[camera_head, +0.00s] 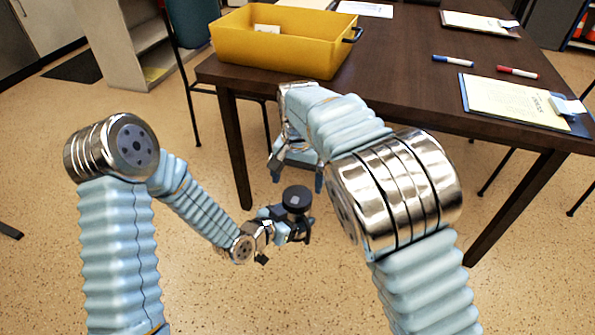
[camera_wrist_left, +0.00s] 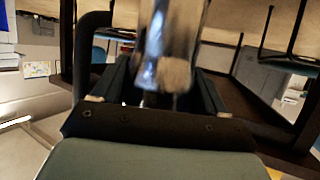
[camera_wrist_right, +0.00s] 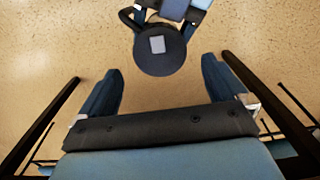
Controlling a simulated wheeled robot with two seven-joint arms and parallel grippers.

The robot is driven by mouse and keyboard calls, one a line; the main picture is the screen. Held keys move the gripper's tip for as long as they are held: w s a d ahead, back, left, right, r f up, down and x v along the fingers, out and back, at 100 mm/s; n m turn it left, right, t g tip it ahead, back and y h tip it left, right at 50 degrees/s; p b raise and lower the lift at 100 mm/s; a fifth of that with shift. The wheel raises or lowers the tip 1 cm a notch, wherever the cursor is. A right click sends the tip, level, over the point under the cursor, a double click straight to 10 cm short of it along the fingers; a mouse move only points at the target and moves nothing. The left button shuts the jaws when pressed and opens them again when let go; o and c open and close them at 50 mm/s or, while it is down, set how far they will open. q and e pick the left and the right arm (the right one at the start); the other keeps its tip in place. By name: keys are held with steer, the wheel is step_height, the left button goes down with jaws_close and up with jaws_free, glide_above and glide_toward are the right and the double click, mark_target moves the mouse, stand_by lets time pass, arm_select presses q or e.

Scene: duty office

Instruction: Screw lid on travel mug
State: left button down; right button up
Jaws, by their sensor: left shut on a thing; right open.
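My left gripper (camera_head: 280,228) is shut on the travel mug (camera_wrist_left: 172,50), which looks shiny and metallic in the left wrist view. In the head view, the round black lid (camera_head: 297,197) sits at the top of the held mug, low in front of the table. The lid has a grey square on its top, also clear in the right wrist view (camera_wrist_right: 158,60). I cannot tell how tightly it is seated. My right gripper (camera_head: 296,172) is open and empty, just beyond the lid. In its wrist view, the lid lies ahead of the spread fingers, apart from them.
The dark table (camera_head: 400,75) stands close behind my grippers, its front leg (camera_head: 236,150) just left of them. On it are a yellow bin (camera_head: 270,55), two markers and clipboards (camera_head: 515,102). The speckled floor below is clear.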

mark_target(297, 196)
step_height(297, 196, down, 6)
stand_by(0.4)
steer(key=c, duration=1.1)
steer(key=o, duration=1.1)
steer(key=shift+r, duration=0.1)
step_height(297, 196, up, 12)
steer(key=shift+f, duration=0.1)
